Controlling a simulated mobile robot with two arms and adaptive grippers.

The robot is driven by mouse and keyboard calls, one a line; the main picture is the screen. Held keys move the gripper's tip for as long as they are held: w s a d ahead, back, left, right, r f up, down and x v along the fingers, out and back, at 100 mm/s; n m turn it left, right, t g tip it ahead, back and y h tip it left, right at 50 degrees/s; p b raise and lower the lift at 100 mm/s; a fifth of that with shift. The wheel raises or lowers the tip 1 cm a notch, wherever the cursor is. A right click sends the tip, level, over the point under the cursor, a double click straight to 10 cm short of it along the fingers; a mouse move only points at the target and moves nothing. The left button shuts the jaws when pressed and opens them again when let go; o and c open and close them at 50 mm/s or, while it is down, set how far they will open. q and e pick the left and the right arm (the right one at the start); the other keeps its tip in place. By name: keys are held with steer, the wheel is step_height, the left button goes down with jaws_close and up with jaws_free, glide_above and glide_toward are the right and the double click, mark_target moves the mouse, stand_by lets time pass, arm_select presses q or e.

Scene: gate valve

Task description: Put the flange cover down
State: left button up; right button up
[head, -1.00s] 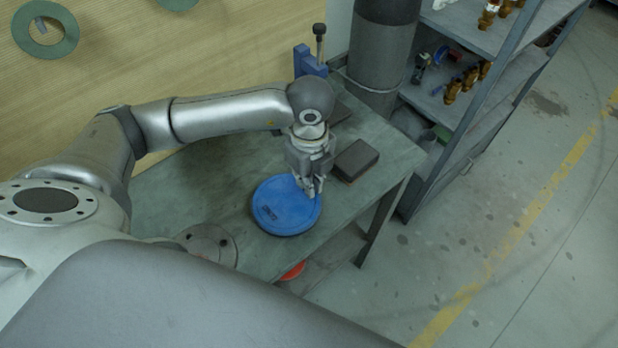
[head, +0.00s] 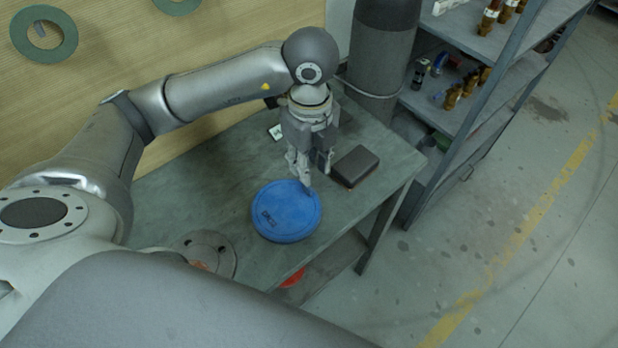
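The flange cover is a round blue disc (head: 284,216) with dark lettering. It lies flat on the grey-green workbench (head: 185,205), close to its front edge. My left gripper (head: 314,178) points down just behind and above the cover's far right rim. Its fingers are spread apart with nothing seen between them. The fingertips look clear of the rim, though one overlaps it in the picture. My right gripper is not in view.
A dark block (head: 355,166) lies right of the gripper. A grey metal flange (head: 207,248) lies left of the cover. A dark column (head: 384,55) and a shelf rack (head: 480,95) stand at the back right. A red object (head: 292,278) shows below the bench.

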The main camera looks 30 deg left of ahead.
arm_select(q)
steer(key=shift+r, duration=2.05)
